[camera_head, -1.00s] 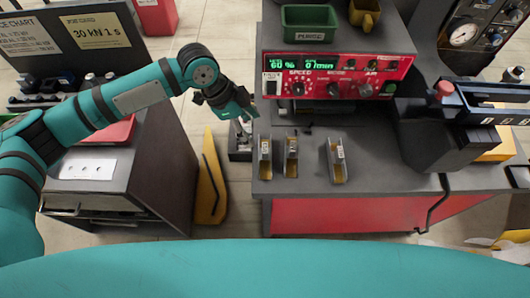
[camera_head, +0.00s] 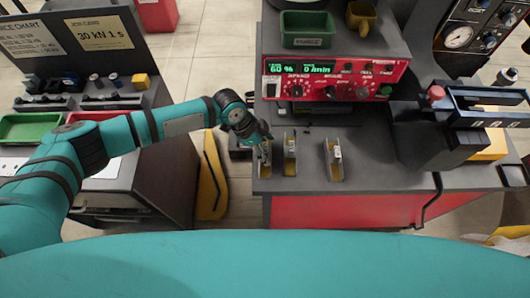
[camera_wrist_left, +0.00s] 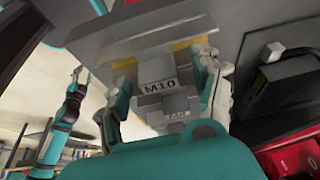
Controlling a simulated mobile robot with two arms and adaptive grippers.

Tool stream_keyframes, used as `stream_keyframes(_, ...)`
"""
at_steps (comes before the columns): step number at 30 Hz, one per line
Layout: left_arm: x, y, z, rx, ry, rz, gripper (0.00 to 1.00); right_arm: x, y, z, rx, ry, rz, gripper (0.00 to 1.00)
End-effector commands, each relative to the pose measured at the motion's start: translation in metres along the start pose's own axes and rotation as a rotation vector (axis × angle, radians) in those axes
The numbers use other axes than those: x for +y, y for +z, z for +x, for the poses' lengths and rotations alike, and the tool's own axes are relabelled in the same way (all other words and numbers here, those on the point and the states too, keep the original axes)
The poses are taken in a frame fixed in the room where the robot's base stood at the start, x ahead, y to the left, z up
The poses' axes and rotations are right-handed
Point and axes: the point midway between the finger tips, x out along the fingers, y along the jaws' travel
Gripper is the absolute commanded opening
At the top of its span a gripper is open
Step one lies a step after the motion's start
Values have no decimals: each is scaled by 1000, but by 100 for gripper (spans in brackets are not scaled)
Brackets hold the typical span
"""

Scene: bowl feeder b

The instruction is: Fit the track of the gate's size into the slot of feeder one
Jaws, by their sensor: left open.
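Three short grey channel-shaped tracks lie on the dark bench top: a left track (camera_head: 264,173), a middle track (camera_head: 290,161) and a right track (camera_head: 335,163). My left gripper (camera_head: 264,148) is down at the left track, fingers open. In the left wrist view its fingers (camera_wrist_left: 165,88) stand on both sides of a grey block marked M10 (camera_wrist_left: 158,72), part of that track; I cannot tell if they touch it. I cannot identify the gate or the slot with certainty.
A red control box (camera_head: 335,80) with a green display stands behind the tracks, a green bin (camera_head: 308,28) above it. A dark machine with a rail (camera_head: 490,105) stands right. Bench between right track and machine is clear.

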Motion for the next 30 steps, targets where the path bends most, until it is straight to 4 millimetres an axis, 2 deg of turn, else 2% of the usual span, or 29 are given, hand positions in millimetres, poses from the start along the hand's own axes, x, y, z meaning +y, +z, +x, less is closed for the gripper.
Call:
stream_keyframes(4, 0, 0, 0, 0, 0, 0, 63, 0, 0, 0, 0, 0, 0, 40)
stream_keyframes(18, 0, 0, 0, 0, 1, -1, 1, 0, 0, 0, 0, 0, 0, 40)
stream_keyframes(30, -1, -2, -5, 2, -1, 0, 0, 3, 1, 3, -1, 3, -2, 40)
